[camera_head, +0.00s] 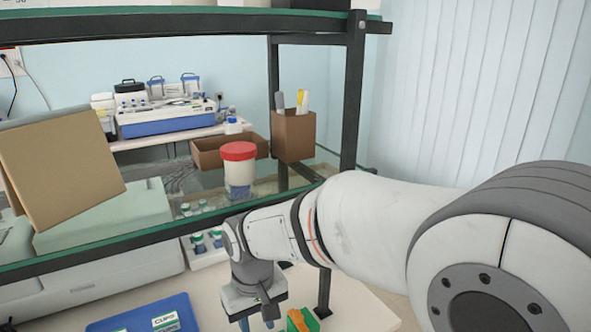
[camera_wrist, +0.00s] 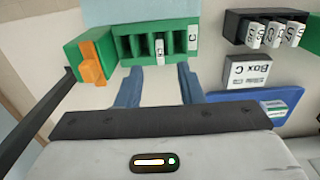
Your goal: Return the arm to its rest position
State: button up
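My arm reaches in from the right in the head view, with my gripper (camera_head: 257,322) pointing down over the bench's front part. In the wrist view my gripper (camera_wrist: 160,72) has its two blue fingers apart, with nothing held between them. A green slotted rack (camera_wrist: 122,48) lies just beyond the fingertips. I cannot tell the distance from fingertips to rack.
A green block with an orange piece (camera_wrist: 92,65) is left of the rack. A black slide box (camera_wrist: 236,27) and a blue tray (camera_wrist: 225,98) lie to the right. In the head view, a glass shelf holds a red-lidded jar (camera_head: 239,165) and a cardboard holder (camera_head: 293,138) near a dark post (camera_head: 352,90).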

notch_tip(320, 180, down, 2)
jog(key=shift+f+b, duration=0.25)
jog(key=shift+b, duration=0.4)
jog(key=s+d+r+m+t, duration=0.1)
jog(key=s+d+m, duration=0.1)
jog(key=d, duration=0.5)
jog(key=s+d+r+m+t, duration=0.1)
jog(key=s+d+r+m, duration=0.1)
jog(key=d, duration=0.6)
jog(key=s+d+r+m, duration=0.1)
jog(key=s+d+m, duration=0.1)
jog(key=d, duration=0.6)
jog(key=shift+s+r+t+p, duration=0.25)
jog(key=shift+s+t+p, duration=0.15)
jog(key=shift+s, duration=0.4)
jog(key=shift+c, duration=0.2)
